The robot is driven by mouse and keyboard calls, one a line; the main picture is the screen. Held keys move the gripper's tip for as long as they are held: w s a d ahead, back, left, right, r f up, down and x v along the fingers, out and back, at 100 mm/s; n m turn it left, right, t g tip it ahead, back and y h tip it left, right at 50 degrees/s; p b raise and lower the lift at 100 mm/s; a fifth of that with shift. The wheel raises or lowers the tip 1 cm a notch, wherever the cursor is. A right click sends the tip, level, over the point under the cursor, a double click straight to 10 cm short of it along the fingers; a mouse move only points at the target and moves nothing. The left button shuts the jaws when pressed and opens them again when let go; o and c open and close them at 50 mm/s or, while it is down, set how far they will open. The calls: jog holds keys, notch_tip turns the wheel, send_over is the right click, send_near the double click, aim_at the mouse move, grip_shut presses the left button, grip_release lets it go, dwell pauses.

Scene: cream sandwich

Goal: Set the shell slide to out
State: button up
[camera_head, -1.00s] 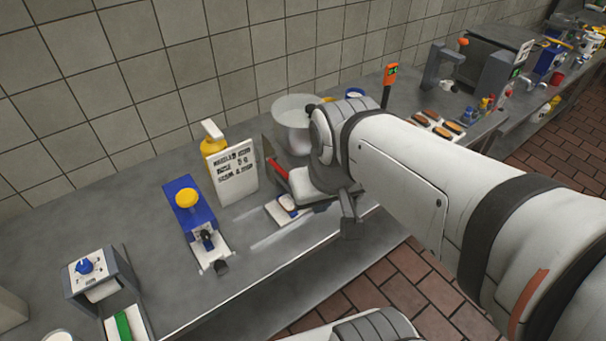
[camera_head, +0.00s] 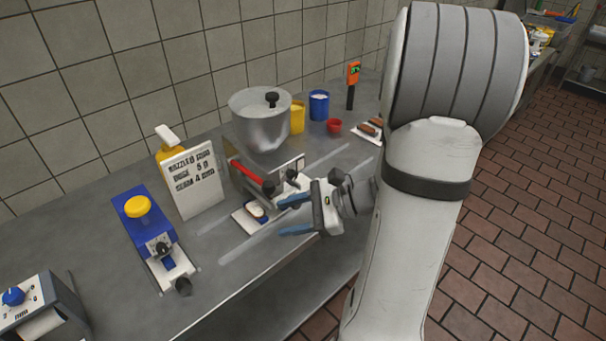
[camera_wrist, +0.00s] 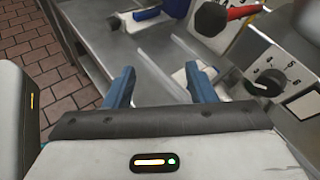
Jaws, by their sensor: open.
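I take the shell slide to be the white plate (camera_head: 240,217) under the steel hopper machine (camera_head: 262,135), with a small pale-topped shell (camera_head: 257,209) on it; no marking for its positions is readable. My gripper (camera_head: 283,217) is open and empty, its blue fingers pointing left just right of this plate. In the wrist view my gripper (camera_wrist: 159,73) has a bare gap between its fingers, over the steel bench. The right finger there partly hides the white plate. The machine's red lever (camera_head: 247,172) ends in a black knob, beside a dial (camera_wrist: 268,83).
A blue unit with a yellow button (camera_head: 138,206) and a white sliding tray (camera_head: 172,272) stands left. A printed card (camera_head: 192,182) stands between. A blue cup (camera_head: 318,105), yellow container (camera_head: 297,118) and red cup (camera_head: 334,127) are behind. The bench's front edge is close below my gripper.

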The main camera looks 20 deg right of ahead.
jog(key=w+d+f+m+t, duration=0.1)
jog(key=d+m+t, duration=0.1)
jog(key=w+d+f+m+t+b, duration=0.1)
jog(key=d+f+m, duration=0.1)
jog(key=d, duration=0.1)
jog(key=w+d+f+m+t+h+b, duration=0.1)
jog(key=d+f+m+t, duration=0.1)
jog(key=d, duration=0.1)
jog(key=shift+m+t, duration=0.3)
jog(key=d+f+m+t+h+b, duration=0.2)
jog(key=d+f+m+t+h, duration=0.35)
jog(key=d+m, duration=0.4)
jog(key=shift+n, duration=0.85)
jog(key=x, duration=0.5)
jog(key=d+p+x, duration=0.1)
jog(key=x, duration=0.1)
jog(key=shift+w+r, duration=0.25)
jog(key=shift+w, duration=0.15)
grip_shut()
